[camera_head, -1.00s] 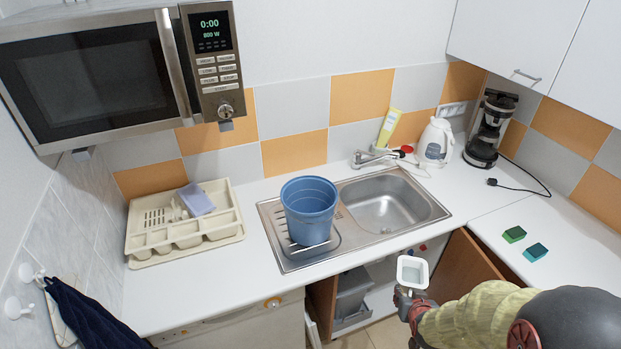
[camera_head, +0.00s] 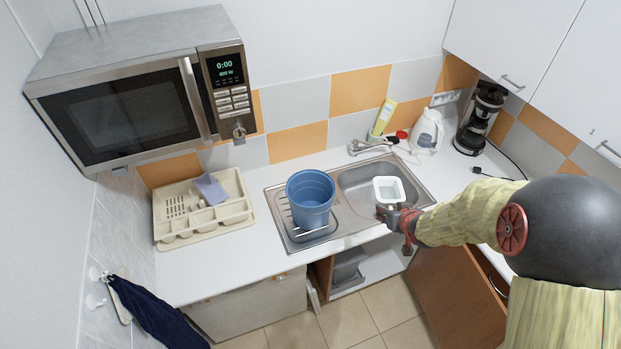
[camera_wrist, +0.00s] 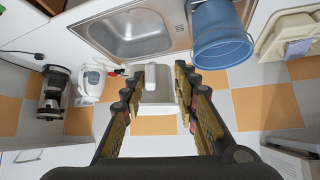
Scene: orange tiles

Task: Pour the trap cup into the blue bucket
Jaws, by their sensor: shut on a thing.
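The white trap cup (camera_head: 388,188) is a small rectangular cup, upright with its open top showing, in front of the sink basin's right part in the head view. My gripper (camera_head: 386,213) is shut on it from the front. In the wrist view the pale cup (camera_wrist: 158,88) shows between the fingers (camera_wrist: 158,78). The blue bucket (camera_head: 310,203) stands upright on the sink's drainboard, left of the cup and apart from it. The bucket (camera_wrist: 222,45) also shows at the upper right of the wrist view. What the cup contains cannot be seen.
The steel sink (camera_head: 352,183) is right of the bucket, with a tap (camera_head: 365,147) behind. A cutlery tray (camera_head: 185,228) lies on the left counter below the microwave (camera_head: 130,100). A kettle (camera_head: 427,132) and coffee maker (camera_head: 478,122) stand at the back right. An open cabinet door (camera_head: 450,285) is below.

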